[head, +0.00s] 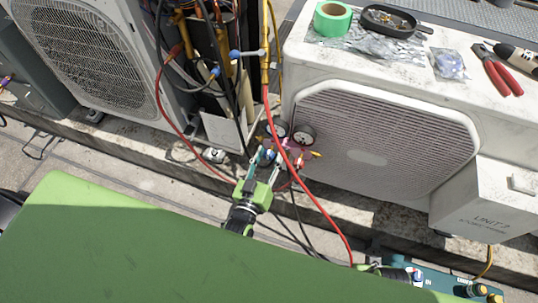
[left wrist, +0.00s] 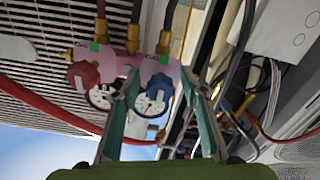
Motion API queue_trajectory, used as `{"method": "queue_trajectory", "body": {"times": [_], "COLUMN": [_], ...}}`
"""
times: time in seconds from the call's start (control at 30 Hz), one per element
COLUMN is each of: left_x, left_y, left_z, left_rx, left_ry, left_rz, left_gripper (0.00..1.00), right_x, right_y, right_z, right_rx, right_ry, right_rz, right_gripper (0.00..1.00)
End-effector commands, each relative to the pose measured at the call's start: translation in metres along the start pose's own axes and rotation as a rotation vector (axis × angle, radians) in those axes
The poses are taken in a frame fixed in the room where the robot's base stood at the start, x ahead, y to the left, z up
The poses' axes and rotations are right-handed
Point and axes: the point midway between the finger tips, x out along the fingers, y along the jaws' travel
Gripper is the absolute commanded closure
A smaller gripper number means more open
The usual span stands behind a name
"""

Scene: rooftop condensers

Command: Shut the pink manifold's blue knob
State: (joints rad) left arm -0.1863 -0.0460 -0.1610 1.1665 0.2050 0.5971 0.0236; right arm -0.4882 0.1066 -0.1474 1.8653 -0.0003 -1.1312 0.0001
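The pink manifold (left wrist: 115,62) is upper left of centre in the left wrist view, with a red knob (left wrist: 82,75), a blue knob (left wrist: 160,87) and two round gauges. In the head view the manifold (head: 288,152) hangs before the right condenser, partly covered by a red hose and my gripper. My left gripper (head: 266,156) is at its left end. In the left wrist view the fingers (left wrist: 159,86) are apart, one on each side of the blue knob, with visible gaps. I cannot tell their exact depth against the knob.
A red hose (head: 309,190) crosses close in front of the manifold. More hoses and cables hang beside the left condenser (head: 90,50). The right condenser (head: 390,70) carries green tape (head: 332,18), a pan and red pliers (head: 497,70). A teal object with brass fittings lies at bottom right.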

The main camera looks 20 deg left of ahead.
Motion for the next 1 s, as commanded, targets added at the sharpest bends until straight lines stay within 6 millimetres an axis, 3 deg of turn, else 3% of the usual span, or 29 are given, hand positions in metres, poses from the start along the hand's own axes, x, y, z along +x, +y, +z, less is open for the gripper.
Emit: {"method": "queue_trajectory", "body": {"times": [0.37,0.47,0.8,1.0], "left_x": [-0.005,-0.019,-0.089,-0.114], "left_y": [-0.001,-0.001,0.0,0.0], "left_z": [0.0,0.0,0.0,0.0], "left_rx": [-0.001,0.0,0.0,-0.001], "left_ry": [0.001,0.0,-0.001,0.001], "left_rz": [-0.001,-0.001,0.0,0.0], "left_gripper": [0.61,0.61,0.61,0.61], "right_x": [-0.001,-0.001,-0.001,0.0], "right_y": [0.001,0.001,0.001,0.001], "right_z": [-0.002,-0.002,-0.001,-0.001], "right_rx": [0.002,0.001,0.001,0.001], "right_ry": [0.004,0.003,0.002,0.001], "right_rz": [0.001,0.001,0.001,0.001], "right_gripper": [0.61,0.61,0.61,0.61]}}
